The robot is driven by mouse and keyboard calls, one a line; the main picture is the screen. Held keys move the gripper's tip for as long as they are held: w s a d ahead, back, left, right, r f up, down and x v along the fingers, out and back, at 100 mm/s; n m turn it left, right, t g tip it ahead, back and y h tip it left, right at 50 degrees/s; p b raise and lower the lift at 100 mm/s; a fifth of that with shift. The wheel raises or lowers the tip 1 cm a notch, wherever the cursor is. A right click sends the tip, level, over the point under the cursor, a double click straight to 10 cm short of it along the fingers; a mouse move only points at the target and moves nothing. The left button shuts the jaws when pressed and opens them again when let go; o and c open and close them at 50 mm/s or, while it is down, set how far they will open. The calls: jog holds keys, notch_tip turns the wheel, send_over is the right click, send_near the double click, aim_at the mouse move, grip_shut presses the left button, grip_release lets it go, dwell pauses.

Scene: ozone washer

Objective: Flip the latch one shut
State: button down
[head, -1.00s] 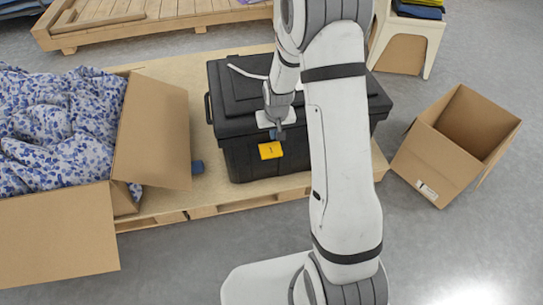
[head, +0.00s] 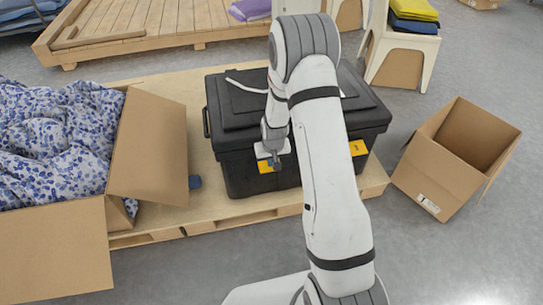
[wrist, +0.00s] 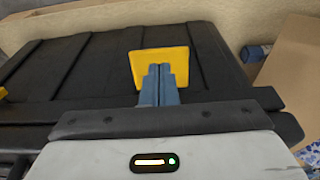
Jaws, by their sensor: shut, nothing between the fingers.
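A large black lidded case (head: 240,182) sits on a wooden pallet. Two yellow latches are on its front: a left one (head: 264,168) and a right one (head: 357,148); which is latch one I cannot tell. In the wrist view the left latch (wrist: 160,56) is a yellow plate just beyond my blue fingertips. My gripper (head: 275,162) is shut and empty, its tips over the lower middle of this plate (wrist: 160,72). Contact and whether the latch is flipped up or down are unclear. Another yellow piece (wrist: 2,92) shows at the wrist view's left edge.
An open cardboard box with blue-patterned cloth (head: 55,135) stands left of the case. A small blue object (head: 195,182) lies on the pallet (head: 200,223) between them. An open cardboard box (head: 440,180) stands on the floor at right.

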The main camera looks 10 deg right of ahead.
aim_at(270, 170)
jog(key=b+x, duration=0.1)
jog(key=x, duration=0.3)
